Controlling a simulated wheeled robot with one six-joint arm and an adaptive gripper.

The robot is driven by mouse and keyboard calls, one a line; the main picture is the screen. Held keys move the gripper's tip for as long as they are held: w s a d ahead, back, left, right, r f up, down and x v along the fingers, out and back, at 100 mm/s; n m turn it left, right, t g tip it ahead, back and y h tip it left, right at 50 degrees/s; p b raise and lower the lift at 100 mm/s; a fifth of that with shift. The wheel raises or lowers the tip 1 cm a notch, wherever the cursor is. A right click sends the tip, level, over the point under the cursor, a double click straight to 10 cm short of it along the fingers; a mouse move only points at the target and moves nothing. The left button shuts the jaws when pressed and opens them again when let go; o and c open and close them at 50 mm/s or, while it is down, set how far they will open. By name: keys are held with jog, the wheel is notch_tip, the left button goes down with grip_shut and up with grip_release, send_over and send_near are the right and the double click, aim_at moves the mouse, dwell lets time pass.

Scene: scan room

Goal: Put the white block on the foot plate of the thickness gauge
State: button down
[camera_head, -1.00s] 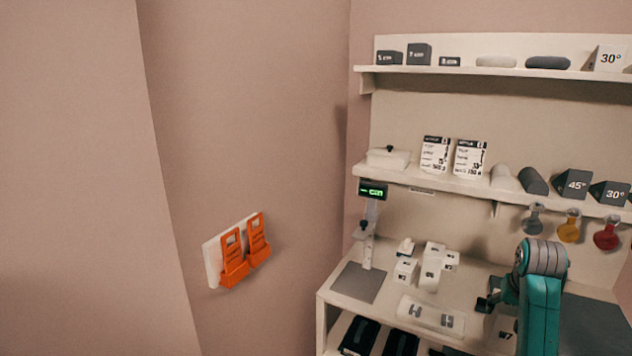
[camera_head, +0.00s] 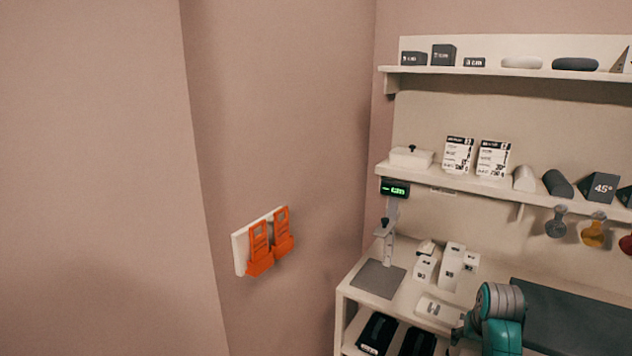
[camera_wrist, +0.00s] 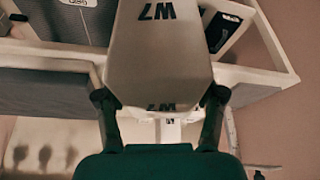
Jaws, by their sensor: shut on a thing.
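The thickness gauge (camera_head: 388,222) stands at the left end of the bench in the head view, an upright post with a lit green display (camera_head: 395,189) on top. A flat grey plate (camera_head: 378,279) lies at its foot, with nothing on it. In the wrist view, my gripper (camera_wrist: 160,98) is shut on a white block (camera_wrist: 160,62) marked W7, one finger on each side. In the head view my arm is at the lower right, right of the plate; the held block is not clearly visible there.
Several white blocks (camera_head: 453,262) stand on the bench right of the gauge. A white holder (camera_head: 440,311) lies in front of them. A dark mat (camera_head: 570,315) covers the right. A shelf (camera_head: 470,180) overhangs the bench. Orange holders (camera_head: 267,243) hang on the left wall.

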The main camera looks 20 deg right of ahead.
jog(key=w+a+f+n+y, duration=0.1)
jog(key=a+f+n, duration=0.1)
jog(key=a+f, duration=0.65)
jog(key=w+a+f+n, duration=0.15)
jog(key=a+f, duration=0.45)
jog(key=a, duration=0.6)
jog(key=s+a+f+n, duration=0.1)
jog(key=s+a+f, duration=0.1)
jog(key=a, duration=0.3)
jog(key=s+a+f+n+y, duration=0.1)
jog(key=s+a+f, duration=0.1)
jog(key=a+f, duration=0.2)
jog(key=s+a+f+n+t, duration=0.1)
jog(key=s+a+f, duration=0.2)
jog(key=a, duration=0.2)
jog(key=shift+a+f+y, duration=0.3)
jog(key=shift+a, duration=0.1)
jog(key=shift+s, duration=0.1)
